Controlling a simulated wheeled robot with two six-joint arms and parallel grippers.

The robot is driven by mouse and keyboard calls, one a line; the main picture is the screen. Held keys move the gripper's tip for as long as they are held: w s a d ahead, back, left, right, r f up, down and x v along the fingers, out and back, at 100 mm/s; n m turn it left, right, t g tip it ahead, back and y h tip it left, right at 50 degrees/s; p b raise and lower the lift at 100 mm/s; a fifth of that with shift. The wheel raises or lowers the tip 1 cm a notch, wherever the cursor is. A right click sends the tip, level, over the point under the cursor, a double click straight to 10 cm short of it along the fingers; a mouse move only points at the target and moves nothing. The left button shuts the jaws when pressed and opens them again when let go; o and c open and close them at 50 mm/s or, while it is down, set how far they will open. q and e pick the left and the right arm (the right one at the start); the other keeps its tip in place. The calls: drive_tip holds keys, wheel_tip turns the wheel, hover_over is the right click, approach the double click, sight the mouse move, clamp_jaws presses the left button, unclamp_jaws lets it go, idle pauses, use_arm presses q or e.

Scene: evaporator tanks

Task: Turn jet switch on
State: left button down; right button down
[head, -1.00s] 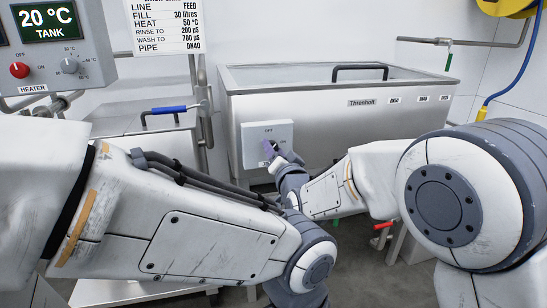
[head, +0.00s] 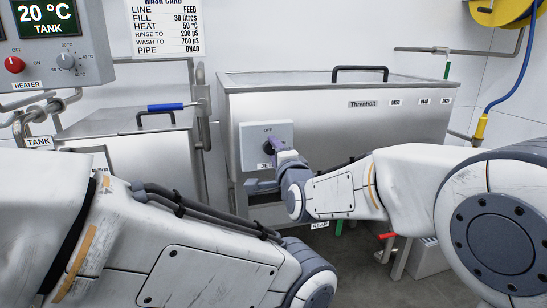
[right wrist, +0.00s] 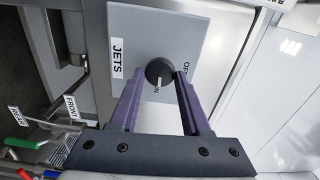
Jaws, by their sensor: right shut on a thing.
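The jet switch is a round dark knob (right wrist: 160,71) on a light grey panel (head: 281,134) on the front of the steel Threnholt tank (head: 350,120). OFF is lettered above the knob in the head view, and a JETS label (right wrist: 117,58) shows in the right wrist view. My right gripper (head: 271,146) is at the knob. Its purple fingers (right wrist: 158,76) are shut on the knob from either side. A white mark lies at the knob's near side by the ON lettering; I cannot tell its exact setting. My left gripper is out of view; only its arm shows.
A heater box (head: 58,45) with a red knob and a 20 °C display hangs at upper left. A smaller steel tank (head: 150,150) with a blue handle stands below it. A red-handled valve (head: 388,236) sits under the Threnholt tank. A blue hose (head: 507,85) hangs at right.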

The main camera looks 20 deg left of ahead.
drive_tip(key=shift+f+m, duration=0.1)
drive_tip(key=shift+m, duration=0.3)
drive_tip(key=shift+c, duration=2)
unclamp_jaws()
drive_tip(key=p+v, duration=0.1)
drive_tip(key=v, duration=0.9)
drive_tip(key=shift+s+p, duration=0.25)
drive_tip(key=shift+p, duration=0.15)
drive_tip(key=shift+d, duration=0.15)
